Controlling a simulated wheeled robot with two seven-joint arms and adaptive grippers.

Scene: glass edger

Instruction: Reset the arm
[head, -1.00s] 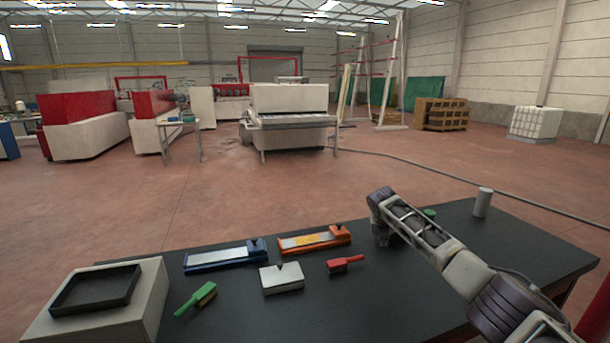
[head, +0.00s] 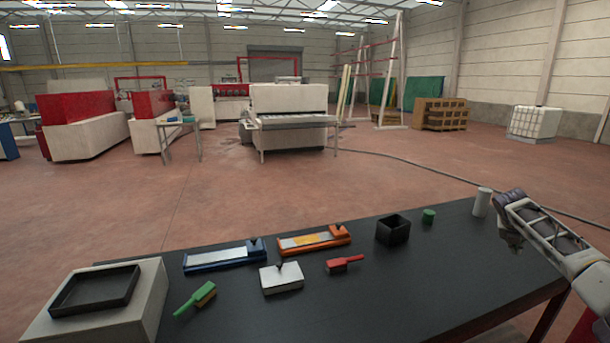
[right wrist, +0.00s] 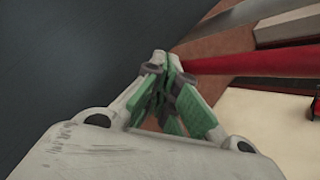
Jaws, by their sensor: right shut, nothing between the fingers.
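My right arm comes in from the right edge of the head view. Its gripper (head: 512,243) hangs at the far right edge of the table, to the right of the white cylinder, with its fingers partly hidden by the wrist. In the right wrist view the gripper (right wrist: 168,75) has its green-padded fingers together and holds nothing. My left gripper does not show in the head view.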

